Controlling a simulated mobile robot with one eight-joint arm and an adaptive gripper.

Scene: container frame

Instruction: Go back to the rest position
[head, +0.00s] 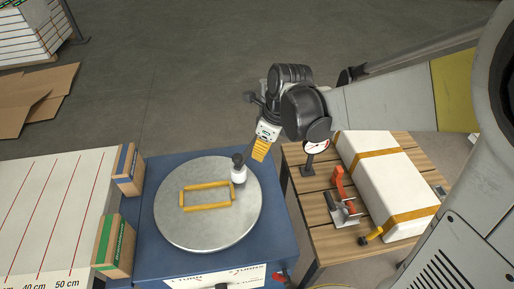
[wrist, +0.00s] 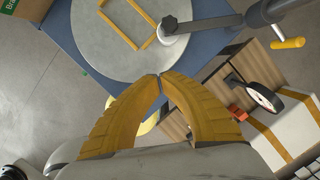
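A yellow rectangular frame (head: 206,208) lies flat on a round grey turntable (head: 205,234). A white and black clamp foot (head: 238,174) stands at the frame's right end; it also shows in the wrist view (wrist: 168,25) on a grey rod (wrist: 215,20). My gripper (head: 259,156) hangs beyond the turntable's upper right edge, apart from the frame. In the wrist view its yellow fingers (wrist: 160,76) meet at the tips with nothing between them. The frame's near corner shows at the top of that view (wrist: 138,45).
A blue stand (head: 148,235) carries the turntable. At right, a slatted wooden table (head: 318,225) holds a long white box (head: 385,180) with yellow straps, an orange-handled tool (head: 340,190) and a round gauge (head: 316,145). A ruled white table (head: 50,200) is at left.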

